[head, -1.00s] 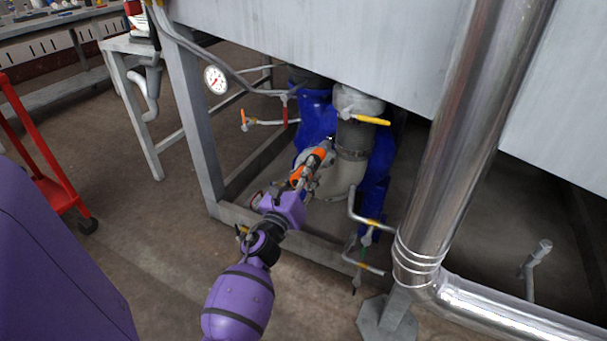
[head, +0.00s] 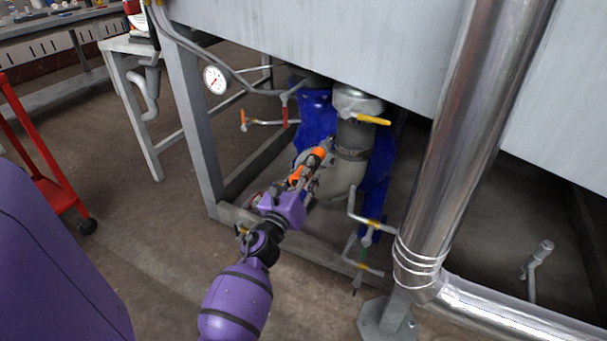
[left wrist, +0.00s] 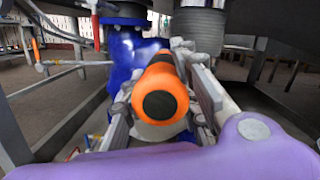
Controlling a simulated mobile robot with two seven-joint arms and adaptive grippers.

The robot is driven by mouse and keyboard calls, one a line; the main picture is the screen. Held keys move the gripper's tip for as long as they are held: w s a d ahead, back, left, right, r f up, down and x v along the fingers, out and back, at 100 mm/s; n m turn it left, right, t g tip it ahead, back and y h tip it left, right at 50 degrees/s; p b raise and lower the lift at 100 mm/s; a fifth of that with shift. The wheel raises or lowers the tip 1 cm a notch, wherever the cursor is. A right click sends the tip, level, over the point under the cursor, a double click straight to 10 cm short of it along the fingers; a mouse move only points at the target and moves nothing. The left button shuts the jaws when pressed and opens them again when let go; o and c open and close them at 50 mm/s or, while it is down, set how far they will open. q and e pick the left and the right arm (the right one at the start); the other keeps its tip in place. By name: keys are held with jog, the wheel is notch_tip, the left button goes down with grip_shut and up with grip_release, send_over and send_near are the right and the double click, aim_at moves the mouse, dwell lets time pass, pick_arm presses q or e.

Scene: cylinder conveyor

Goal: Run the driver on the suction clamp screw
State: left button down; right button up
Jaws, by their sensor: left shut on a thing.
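My left gripper (head: 308,176) is shut on an orange and black driver (head: 319,153). The driver points away from me toward the grey suction pipe under the tank. In the left wrist view the driver's round orange end with a black centre (left wrist: 161,93) faces the camera, between the gripper's fingers. A dark clamp band (head: 353,153) goes around the pipe, just right of the driver's tip. The clamp's screw is too small or hidden to make out, and I cannot tell whether the tip touches it. My right gripper is not in view.
A blue pump body (head: 317,118) stands behind the driver. A yellow-handled valve (head: 371,119) sits above the clamp. A frame leg (head: 192,125) and gauge (head: 215,80) are left; a shiny thick pipe (head: 470,130) is right. A red cart (head: 45,170) stands far left.

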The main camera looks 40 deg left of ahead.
pick_arm(q)
jog(key=shift+w+a+r, duration=0.15)
jog(key=shift+w, duration=0.5)
dwell(0.5)
jog(key=shift+b, duration=0.45)
dwell(0.5)
jog(key=shift+w+a+r+b, duration=0.1)
jog(key=shift+w+r+b, duration=0.1)
jog(key=shift+w+b, duration=0.15)
dwell(1.3)
jog(key=shift+s, duration=0.1)
jog(key=shift+s+f, duration=0.15)
jog(key=shift+s, duration=0.25)
jog(key=shift+r+v, duration=0.2)
jog(key=shift+v, duration=1.1)
jog(key=shift+s, duration=0.1)
